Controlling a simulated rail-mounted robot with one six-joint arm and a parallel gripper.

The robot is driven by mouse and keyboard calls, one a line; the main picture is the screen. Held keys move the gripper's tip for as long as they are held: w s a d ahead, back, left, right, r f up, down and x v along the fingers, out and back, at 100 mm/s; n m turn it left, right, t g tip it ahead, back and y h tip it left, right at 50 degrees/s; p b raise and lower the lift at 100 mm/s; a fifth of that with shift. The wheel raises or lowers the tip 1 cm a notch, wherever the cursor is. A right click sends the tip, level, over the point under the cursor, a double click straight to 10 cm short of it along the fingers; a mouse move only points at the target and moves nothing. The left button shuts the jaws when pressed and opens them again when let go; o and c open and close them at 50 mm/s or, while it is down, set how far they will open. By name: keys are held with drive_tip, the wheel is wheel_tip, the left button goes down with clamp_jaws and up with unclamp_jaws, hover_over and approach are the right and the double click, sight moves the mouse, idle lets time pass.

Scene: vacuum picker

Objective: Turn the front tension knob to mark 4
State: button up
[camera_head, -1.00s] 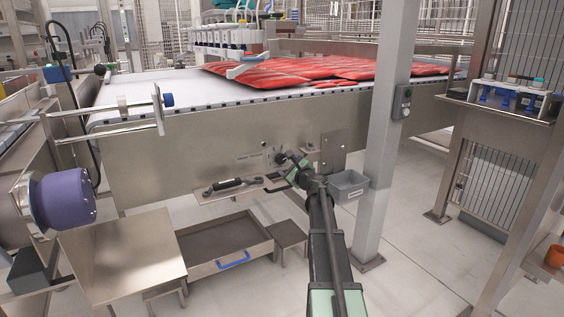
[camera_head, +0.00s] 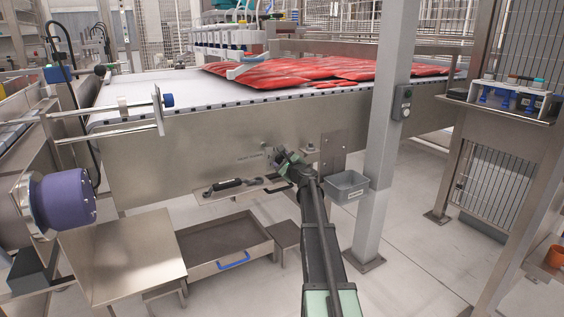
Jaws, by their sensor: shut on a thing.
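The front tension knob (camera_head: 276,156) is on the steel side panel of the conveyor, in the middle of the head view. My gripper (camera_head: 281,157) is at the panel, shut on the knob, and covers most of it. My arm reaches up to it from the lower right. Small lettering (camera_head: 249,156) shows on the panel just left of the knob. The scale marks and the knob's pointer are hidden or too small to read.
A shelf with dark hand tools (camera_head: 232,184) lies below and left of my gripper. A grey bin (camera_head: 347,187) hangs to its right, beside a grey post (camera_head: 383,150). Red packs (camera_head: 340,68) lie on the belt above. An open drawer (camera_head: 225,252) is below.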

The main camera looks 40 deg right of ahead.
drive_tip(key=n, duration=0.5)
drive_tip(key=shift+n, duration=2.4)
drive_tip(key=o, duration=0.9)
